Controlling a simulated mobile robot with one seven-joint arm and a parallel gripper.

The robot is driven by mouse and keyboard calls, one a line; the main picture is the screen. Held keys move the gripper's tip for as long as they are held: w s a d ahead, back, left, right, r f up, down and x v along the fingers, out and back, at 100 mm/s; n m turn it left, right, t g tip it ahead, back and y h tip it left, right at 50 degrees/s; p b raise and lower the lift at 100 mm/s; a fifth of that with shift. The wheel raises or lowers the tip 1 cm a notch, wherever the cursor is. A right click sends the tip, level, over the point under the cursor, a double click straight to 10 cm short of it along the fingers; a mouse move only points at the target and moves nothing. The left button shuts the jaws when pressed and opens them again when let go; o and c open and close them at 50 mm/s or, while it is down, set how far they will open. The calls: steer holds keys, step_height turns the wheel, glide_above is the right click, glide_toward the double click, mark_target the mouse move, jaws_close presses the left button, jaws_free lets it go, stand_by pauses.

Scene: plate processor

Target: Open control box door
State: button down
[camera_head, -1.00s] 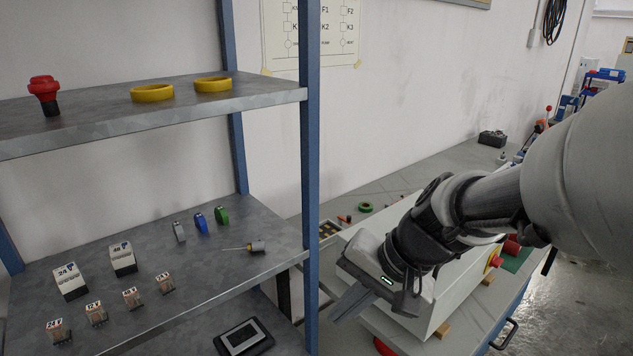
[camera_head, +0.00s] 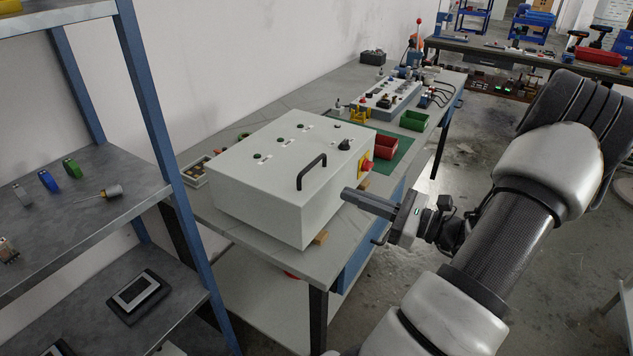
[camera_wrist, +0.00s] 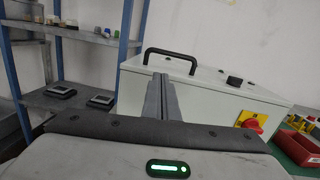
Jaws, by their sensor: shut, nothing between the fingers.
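The control box (camera_head: 262,205) is a light grey box lying on the workbench, with its door (camera_head: 270,160) on top, shut. A black handle (camera_head: 312,172) stands on the door near its front edge. In the wrist view the handle (camera_wrist: 170,56) shows beyond my fingers, with the box (camera_wrist: 205,108) behind them. My gripper (camera_head: 345,195) is shut and empty. It is just right of the box's front right corner, apart from the handle. The fingers (camera_wrist: 160,82) also show in the wrist view, pressed together.
A red knob on a yellow plate (camera_head: 366,163) sits on the box's right side. Red (camera_head: 385,148) and green (camera_head: 414,120) bins stand behind it. A blue-framed shelf (camera_head: 160,130) stands left of the box.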

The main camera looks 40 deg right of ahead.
mark_target(328, 176)
steer(key=w, duration=0.2)
steer(key=w+a+r+m+t, duration=0.1)
steer(key=w, duration=0.2)
steer(key=w+t+h+b, duration=0.1)
steer(key=w, duration=0.2)
steer(key=shift+w+a+r+m, duration=0.1)
steer(key=shift+a+r+m, duration=0.15)
steer(key=shift+m, duration=0.15)
steer(key=shift+r, duration=0.1)
